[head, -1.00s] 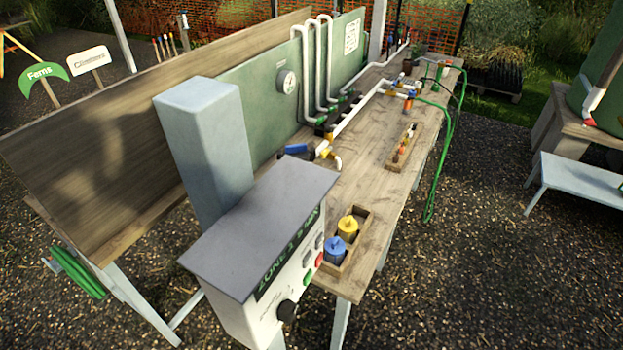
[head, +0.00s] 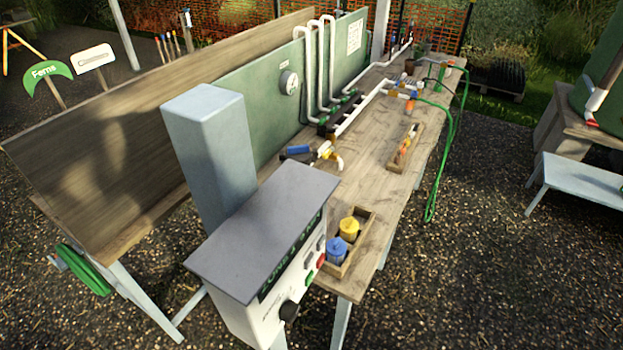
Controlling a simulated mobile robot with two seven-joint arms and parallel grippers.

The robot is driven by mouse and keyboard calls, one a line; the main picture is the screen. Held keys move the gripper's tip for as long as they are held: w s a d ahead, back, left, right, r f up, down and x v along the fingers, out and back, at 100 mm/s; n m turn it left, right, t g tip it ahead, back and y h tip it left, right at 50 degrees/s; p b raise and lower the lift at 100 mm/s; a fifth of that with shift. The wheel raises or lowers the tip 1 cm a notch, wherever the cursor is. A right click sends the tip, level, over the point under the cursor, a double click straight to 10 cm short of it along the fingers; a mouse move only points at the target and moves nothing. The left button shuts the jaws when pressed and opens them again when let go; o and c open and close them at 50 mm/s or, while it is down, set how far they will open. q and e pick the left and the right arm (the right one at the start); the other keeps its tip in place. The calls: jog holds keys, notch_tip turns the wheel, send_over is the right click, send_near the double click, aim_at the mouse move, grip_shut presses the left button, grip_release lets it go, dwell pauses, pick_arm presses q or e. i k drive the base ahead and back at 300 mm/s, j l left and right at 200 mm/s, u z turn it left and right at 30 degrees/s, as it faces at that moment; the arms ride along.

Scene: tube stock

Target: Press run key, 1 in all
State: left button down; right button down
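A white control box (head: 266,310) with a grey sloping lid (head: 265,228) stands at the near end of the bench. Its front face turns to the right and is seen at a steep slant. On that face are a dark label strip with light lettering (head: 290,257), a green key (head: 309,279), a red key (head: 321,261), grey keys above them and a black knob (head: 289,311). Which key is the run key cannot be read from here. Neither of my grippers is in view.
A wooden bench (head: 366,190) runs away from the box, with white pipes and a green hose (head: 452,150). A wooden tray (head: 368,228) beside the box holds a blue (head: 336,251) and a yellow container (head: 349,229). Gravel (head: 470,270) to the right is clear.

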aim_at(309, 279)
jog(key=l+u, duration=0.35)
jog(key=l, duration=1.8)
